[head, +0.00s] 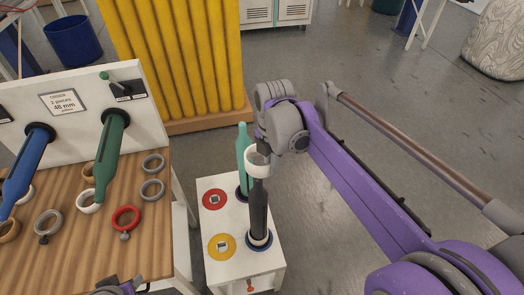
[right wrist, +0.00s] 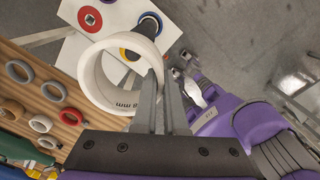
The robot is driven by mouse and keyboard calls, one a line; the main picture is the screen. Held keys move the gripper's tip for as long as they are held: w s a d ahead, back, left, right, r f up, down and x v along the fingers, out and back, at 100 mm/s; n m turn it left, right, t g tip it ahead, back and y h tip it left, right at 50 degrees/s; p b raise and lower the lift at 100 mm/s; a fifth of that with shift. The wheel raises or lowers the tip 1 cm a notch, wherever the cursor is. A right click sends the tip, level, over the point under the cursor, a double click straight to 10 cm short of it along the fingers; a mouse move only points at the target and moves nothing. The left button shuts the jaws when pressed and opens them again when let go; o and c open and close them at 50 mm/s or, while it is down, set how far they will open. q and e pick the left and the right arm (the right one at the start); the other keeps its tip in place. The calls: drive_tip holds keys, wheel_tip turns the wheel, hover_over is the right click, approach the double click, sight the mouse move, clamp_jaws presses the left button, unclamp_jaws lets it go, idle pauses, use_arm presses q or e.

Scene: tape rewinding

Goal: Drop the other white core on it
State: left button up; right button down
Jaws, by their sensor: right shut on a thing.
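My right gripper (right wrist: 160,85) is shut on a white core (right wrist: 88,80), gripping its wall. In the head view this white core (head: 257,153) is at the upper end of a black post (head: 259,208); I cannot tell whether it is around the tip or in front of it. The post shows beyond the core in the right wrist view (right wrist: 152,24). A blue and white ring (head: 260,240) surrounds the post's foot. Another white core (head: 88,205) lies on the wooden table. Only part of my left gripper (head: 120,287) shows at the bottom edge; its fingers are unclear.
A teal post (head: 243,150) stands close behind the black one on the white stand (head: 235,277). A red disc (head: 215,199) and a yellow disc (head: 221,247) lie beside them. Several rings and a green spindle (head: 110,150) occupy the wooden table (head: 150,240).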

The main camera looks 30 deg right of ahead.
use_arm(q)
drive_tip(key=s+f+b, duration=0.4)
drive_tip(key=f+b, duration=0.2)
drive_tip(key=f, duration=0.2)
drive_tip(key=shift+f+g, duration=0.3)
drive_tip(key=shift+f, duration=0.1)
use_arm(e)
wheel_tip(320, 180, down, 12)
drive_tip(key=shift+s, duration=0.2)
drive_tip(key=shift+r, duration=0.15)
drive_tip(key=c, duration=0.9)
unclamp_jaws()
use_arm(q)
drive_tip(key=shift+w+r+p, duration=0.15)
drive_tip(key=shift+r+p, duration=0.2)
drive_tip(key=shift+r, duration=0.2)
use_arm(e)
wheel_tip(320, 180, up, 11)
